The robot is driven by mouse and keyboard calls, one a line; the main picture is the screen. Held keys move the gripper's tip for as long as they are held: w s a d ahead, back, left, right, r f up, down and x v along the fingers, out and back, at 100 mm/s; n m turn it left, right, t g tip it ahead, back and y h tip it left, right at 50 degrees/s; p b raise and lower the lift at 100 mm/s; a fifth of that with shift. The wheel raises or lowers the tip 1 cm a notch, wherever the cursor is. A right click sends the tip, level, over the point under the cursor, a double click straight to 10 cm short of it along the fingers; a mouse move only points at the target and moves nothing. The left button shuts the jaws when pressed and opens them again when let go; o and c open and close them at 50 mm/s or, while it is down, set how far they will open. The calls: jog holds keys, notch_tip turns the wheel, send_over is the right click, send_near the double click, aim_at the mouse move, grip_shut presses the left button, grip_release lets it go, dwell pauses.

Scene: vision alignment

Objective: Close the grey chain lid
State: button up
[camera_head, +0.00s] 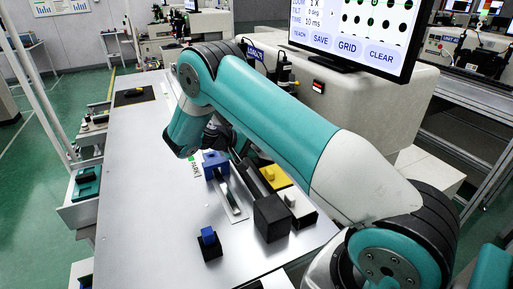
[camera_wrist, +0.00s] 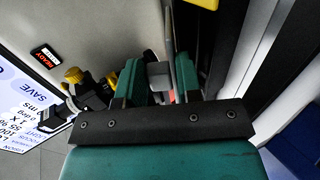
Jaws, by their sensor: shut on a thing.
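My gripper (camera_wrist: 160,84) shows in the wrist view with its two teal fingers closed on a small grey block (camera_wrist: 158,72). I cannot tell whether this block is part of the grey chain lid. Beyond it a long dark channel with a grey edge (camera_wrist: 169,28) runs away from the fingers. In the head view my arm hides the gripper. Below the arm, a narrow grey strip (camera_head: 234,200) lies on the bench, one end by a blue block (camera_head: 214,162). Whether the lid is open or shut cannot be made out.
The grey bench (camera_head: 150,200) holds a black cube (camera_head: 271,217), a yellow block (camera_head: 275,177), a white-topped block (camera_head: 298,207) and a blue piece on a black base (camera_head: 208,239). A monitor (camera_head: 350,30) stands behind on a beige housing. The bench's left side is mostly clear.

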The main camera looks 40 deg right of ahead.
dwell(0.4)
jog(key=o, duration=0.8)
jog(key=shift+d, duration=0.1)
jog(key=shift+o, duration=0.2)
jog(key=shift+w+a+r, duration=0.1)
jog(key=shift+a, duration=0.25)
jog(key=p+v, duration=0.4)
jog(key=v, duration=0.7)
jog(key=shift+a, duration=0.15)
